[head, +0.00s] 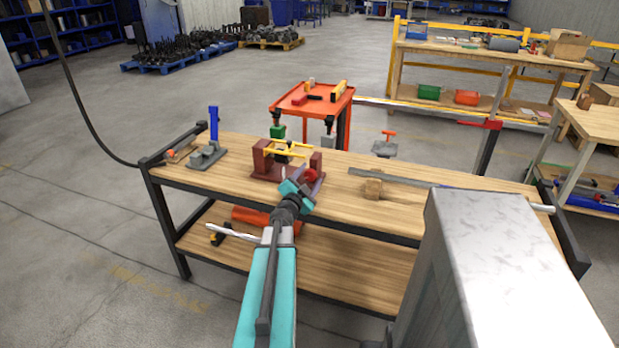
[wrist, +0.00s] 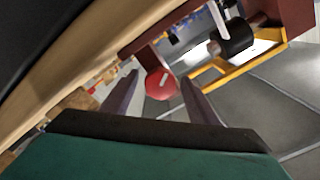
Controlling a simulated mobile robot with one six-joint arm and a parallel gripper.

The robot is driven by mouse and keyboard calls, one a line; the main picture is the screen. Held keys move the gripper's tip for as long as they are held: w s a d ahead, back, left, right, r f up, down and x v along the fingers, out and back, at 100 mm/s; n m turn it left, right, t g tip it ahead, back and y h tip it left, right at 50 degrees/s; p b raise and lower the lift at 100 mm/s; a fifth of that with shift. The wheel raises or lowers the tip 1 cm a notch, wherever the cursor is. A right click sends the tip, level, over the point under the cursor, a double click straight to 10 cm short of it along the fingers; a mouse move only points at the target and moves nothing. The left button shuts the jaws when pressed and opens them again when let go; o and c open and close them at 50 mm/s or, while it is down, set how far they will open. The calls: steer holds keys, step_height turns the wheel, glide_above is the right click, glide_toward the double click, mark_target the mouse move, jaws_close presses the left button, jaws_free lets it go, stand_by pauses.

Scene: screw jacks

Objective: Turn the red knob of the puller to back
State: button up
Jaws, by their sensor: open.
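The puller (head: 262,160) stands on the workbench, with dark red uprights and a base, and a yellow frame (head: 292,146) between them. Its round red knob (head: 310,175) sits on the right-hand upright, on the side near my gripper. In the wrist view the red knob (wrist: 159,85) has a pale mark on its face and appears between the fingertips. My gripper (head: 314,186) is open right at the knob; in the wrist view (wrist: 160,76) its two fingers stand on either side of the knob, with gaps visible. I cannot tell how deep the knob is between them.
A round wooden block (head: 371,188) and a long metal bar (head: 420,182) lie to the right. An orange cart (head: 300,105) stands behind the bench. The bench top (head: 335,222) near the front is clear.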

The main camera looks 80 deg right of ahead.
steer(key=c, duration=1)
steer(key=shift+c, duration=0.2)
steer(key=shift+r+n+p, duration=0.1)
steer(key=shift+n+p, duration=0.5)
steer(key=shift+p, duration=0.4)
steer(key=shift+n+p, duration=0.3)
steer(key=shift+p, duration=0.1)
steer(key=n+p, duration=0.3)
steer(key=p, duration=0.1)
steer(key=n+p, duration=0.3)
steer(key=shift+n+p, duration=0.4)
steer(key=shift+n, duration=0.3)
steer(key=shift+f, duration=0.2)
